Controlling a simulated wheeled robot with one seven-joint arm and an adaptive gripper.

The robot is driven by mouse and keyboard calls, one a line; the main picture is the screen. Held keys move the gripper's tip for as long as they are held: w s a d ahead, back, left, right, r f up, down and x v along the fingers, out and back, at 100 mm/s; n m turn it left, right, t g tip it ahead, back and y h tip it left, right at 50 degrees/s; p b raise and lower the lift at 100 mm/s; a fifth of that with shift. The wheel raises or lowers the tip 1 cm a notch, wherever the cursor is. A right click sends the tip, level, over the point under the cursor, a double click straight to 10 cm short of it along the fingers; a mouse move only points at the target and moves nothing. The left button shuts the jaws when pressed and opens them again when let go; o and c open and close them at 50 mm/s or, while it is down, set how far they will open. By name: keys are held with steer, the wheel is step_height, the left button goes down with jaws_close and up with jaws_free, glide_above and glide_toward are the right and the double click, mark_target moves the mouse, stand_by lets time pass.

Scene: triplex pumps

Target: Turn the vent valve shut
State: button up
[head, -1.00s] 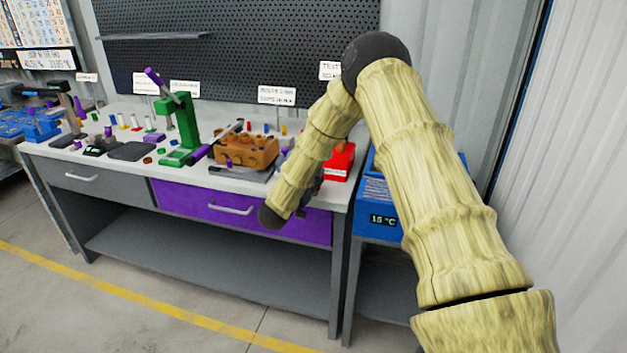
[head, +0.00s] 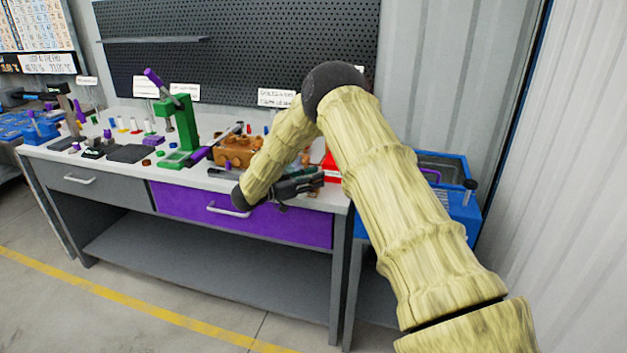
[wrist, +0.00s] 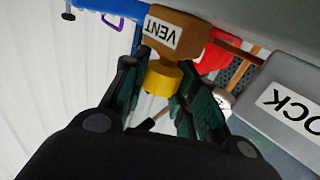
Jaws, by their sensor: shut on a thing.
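The vent valve shows in the wrist view as an orange-brown block (wrist: 178,36) with a white label reading VENT. A yellow knob (wrist: 162,78) sticks out of the block towards me. My gripper (wrist: 165,88) has its dark green-padded fingers on either side of the knob, shut on it. In the head view my gripper (head: 306,182) is at the front right of the bench, beside the orange-brown pump body (head: 236,150). My arm hides part of the pump, and the knob cannot be made out there.
A grey block (wrist: 290,108) with a label ending in OCK is close on the right in the wrist view. A red box (head: 331,165) is behind my gripper. A green press (head: 183,125) and small parts stand to the left on the bench (head: 130,173). A blue tank (head: 455,200) is at right.

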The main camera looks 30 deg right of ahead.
steer(key=shift+r, duration=0.1)
stand_by(0.3)
steer(key=o, duration=1.1)
steer(key=shift+c, duration=0.2)
steer(key=shift+a, duration=0.1)
steer(key=w+a, duration=0.1)
steer(key=a, duration=1)
steer(key=shift+w+a, duration=0.15)
steer(key=shift+a, duration=0.2)
